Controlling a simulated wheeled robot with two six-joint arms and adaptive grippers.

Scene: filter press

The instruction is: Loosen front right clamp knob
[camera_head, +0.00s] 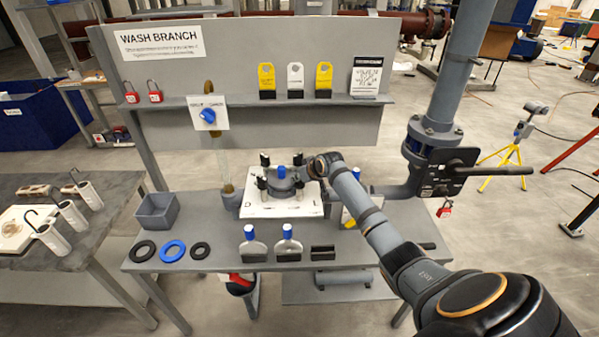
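The filter press (283,207) stands on the grey bench, a grey round body on a white base with a blue-topped part (281,171) at its centre. Black clamp knobs stand around it: back left (265,159), back right (298,159), front left (262,183) and front right (299,188). My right arm reaches in from the lower right. My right gripper (314,168) is at the right side of the press, close to the right-hand knobs. Its fingers are too small and overlapped to tell whether they are open or touch a knob. My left gripper is not in view.
Black and blue rings (173,251) lie at the bench's front left, beside a grey bin (156,210). Two blue-handled plates (254,246) stand at the front edge. A vertical pipe with a black lever (500,171) rises at the right. A shelf (240,101) runs behind.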

